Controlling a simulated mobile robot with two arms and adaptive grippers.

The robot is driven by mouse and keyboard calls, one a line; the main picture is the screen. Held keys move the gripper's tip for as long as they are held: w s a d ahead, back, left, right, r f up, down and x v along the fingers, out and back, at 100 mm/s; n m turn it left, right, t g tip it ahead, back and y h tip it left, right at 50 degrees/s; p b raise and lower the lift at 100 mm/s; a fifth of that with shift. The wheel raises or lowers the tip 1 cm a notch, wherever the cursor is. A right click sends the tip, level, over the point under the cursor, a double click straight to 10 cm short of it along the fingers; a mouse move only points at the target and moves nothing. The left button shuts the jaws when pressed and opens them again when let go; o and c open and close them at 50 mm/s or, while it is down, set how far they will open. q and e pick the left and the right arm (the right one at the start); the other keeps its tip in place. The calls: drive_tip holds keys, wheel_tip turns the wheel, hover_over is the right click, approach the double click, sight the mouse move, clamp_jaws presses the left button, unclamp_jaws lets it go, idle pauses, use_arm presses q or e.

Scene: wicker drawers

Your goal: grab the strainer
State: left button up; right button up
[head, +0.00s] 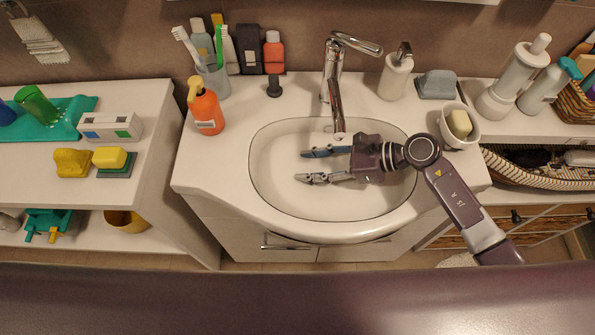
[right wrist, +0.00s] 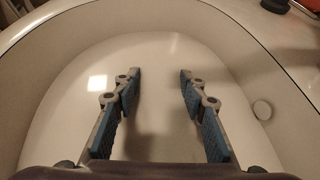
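A small dark stopper-like object (head: 274,86) stands on the counter behind the left part of the sink; it may be the strainer, but I cannot tell for sure. Its dark edge also shows at the top right of the right wrist view (right wrist: 276,5). My right gripper (head: 308,166) is over the basin, pointing left, with its fingers apart and nothing between them. In the right wrist view, the open fingers (right wrist: 160,75) show against the white bowl. The dark object is ahead of and behind the gripper, apart from it. My left gripper is not in view.
The white sink (head: 285,190) has a chrome faucet (head: 336,85) close behind the right gripper. An orange pump bottle (head: 207,110), a toothbrush cup (head: 214,80), a soap dispenser (head: 395,72) and a soap bowl (head: 459,127) stand around it. The left front counter is clear.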

sight(298, 168)
drive_tip(key=x, duration=0.2)
drive_tip(key=p+x, duration=0.1)
drive_tip(key=x, duration=0.1)
drive_tip(key=shift+s+f, duration=0.15)
drive_tip(key=shift+f, duration=0.15)
drive_tip(key=shift+d, duration=0.1)
drive_tip(key=shift+c, duration=0.4)
clamp_jaws()
